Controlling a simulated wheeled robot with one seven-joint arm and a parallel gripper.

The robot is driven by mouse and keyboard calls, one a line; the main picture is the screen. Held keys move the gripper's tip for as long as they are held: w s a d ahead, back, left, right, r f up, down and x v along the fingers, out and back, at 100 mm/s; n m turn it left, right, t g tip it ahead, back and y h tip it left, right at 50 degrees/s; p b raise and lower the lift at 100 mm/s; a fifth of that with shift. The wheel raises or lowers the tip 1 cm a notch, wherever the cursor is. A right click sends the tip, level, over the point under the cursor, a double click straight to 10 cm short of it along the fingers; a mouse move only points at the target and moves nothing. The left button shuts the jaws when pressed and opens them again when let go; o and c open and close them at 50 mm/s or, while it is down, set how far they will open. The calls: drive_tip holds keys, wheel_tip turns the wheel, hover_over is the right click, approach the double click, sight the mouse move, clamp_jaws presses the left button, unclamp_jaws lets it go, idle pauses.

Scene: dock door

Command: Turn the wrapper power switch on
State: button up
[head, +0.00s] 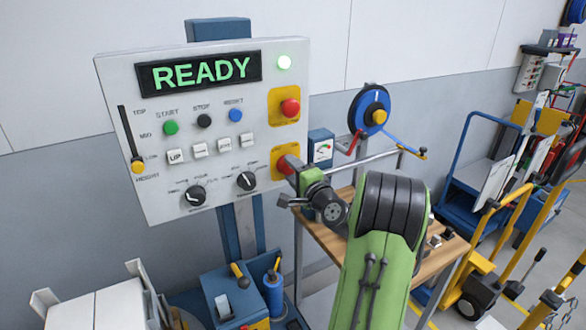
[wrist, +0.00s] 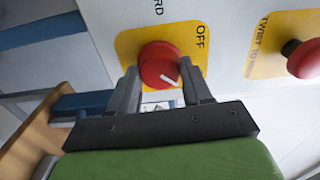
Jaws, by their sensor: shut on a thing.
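The wrapper power switch is a red rotary knob (wrist: 160,64) on a yellow plate (wrist: 128,44) in the wrist view. It also shows at the lower right of the grey control panel in the head view (head: 285,164). Its white pointer line is angled toward the lower right in the wrist view, not at the OFF label above right. Another label below the knob is mostly hidden by my fingers. My gripper (wrist: 165,85) is shut on the knob, one finger on each side.
A red mushroom button (head: 290,108) on a yellow plate sits above the switch. Black dials (head: 196,196) and push buttons lie to its left. A wooden bench (head: 440,262) and a blue reel (head: 372,108) with a crank are to the right.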

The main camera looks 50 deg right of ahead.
drive_tip(key=shift+f+m, duration=0.1)
drive_tip(key=shift+m, duration=0.3)
drive_tip(key=o, duration=1.1)
drive_tip(key=shift+c, duration=0.2)
drive_tip(key=b+v, duration=0.4)
drive_tip(key=v, duration=1.1)
drive_tip(key=shift+s, duration=0.4)
drive_tip(key=shift+a, duration=0.1)
